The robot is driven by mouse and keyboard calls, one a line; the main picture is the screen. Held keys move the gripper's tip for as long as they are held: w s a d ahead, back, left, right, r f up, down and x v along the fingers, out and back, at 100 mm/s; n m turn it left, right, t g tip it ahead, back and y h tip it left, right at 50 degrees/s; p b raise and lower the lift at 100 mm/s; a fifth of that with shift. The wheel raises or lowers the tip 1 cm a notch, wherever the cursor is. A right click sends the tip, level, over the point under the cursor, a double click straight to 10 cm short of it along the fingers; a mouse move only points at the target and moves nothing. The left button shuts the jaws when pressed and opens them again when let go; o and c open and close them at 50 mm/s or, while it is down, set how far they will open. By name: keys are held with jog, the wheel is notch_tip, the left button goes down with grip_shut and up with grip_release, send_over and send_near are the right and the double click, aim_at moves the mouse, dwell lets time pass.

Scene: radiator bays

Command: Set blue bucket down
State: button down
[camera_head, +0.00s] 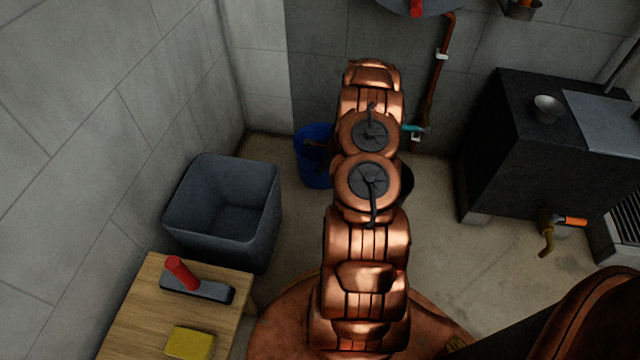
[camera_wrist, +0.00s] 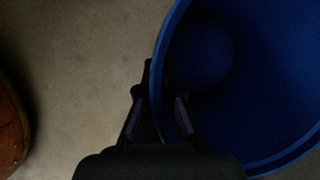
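The blue bucket (camera_head: 313,172) is left of my arm in the head view, near the back wall, with its right part hidden behind the arm. In the wrist view the bucket (camera_wrist: 250,90) fills the right side, with its open mouth facing the camera and a dark, empty-looking inside. My gripper (camera_wrist: 160,112) has one finger on each side of the bucket's rim and appears closed on it. In the head view the gripper is hidden behind my arm. I cannot tell whether the bucket's base touches the floor.
A grey open bin (camera_head: 222,205) stands left of the bucket against the wall. A wooden table (camera_head: 135,320) with a red-handled brush (camera_head: 195,283) and a yellow sponge (camera_head: 190,343) is in front. A black boiler (camera_head: 520,150) stands right. Bare floor (camera_head: 430,215) lies between arm and boiler.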

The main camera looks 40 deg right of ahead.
aim_at(320, 177)
notch_tip(320, 177, down, 4)
jog(key=shift+d+b, duration=0.1)
jog(key=shift+b, duration=0.4)
notch_tip(320, 177, down, 4)
jog(key=shift+r+b, duration=0.15)
jog(key=shift+b, duration=0.4)
jog(key=c, duration=1.3)
grip_release()
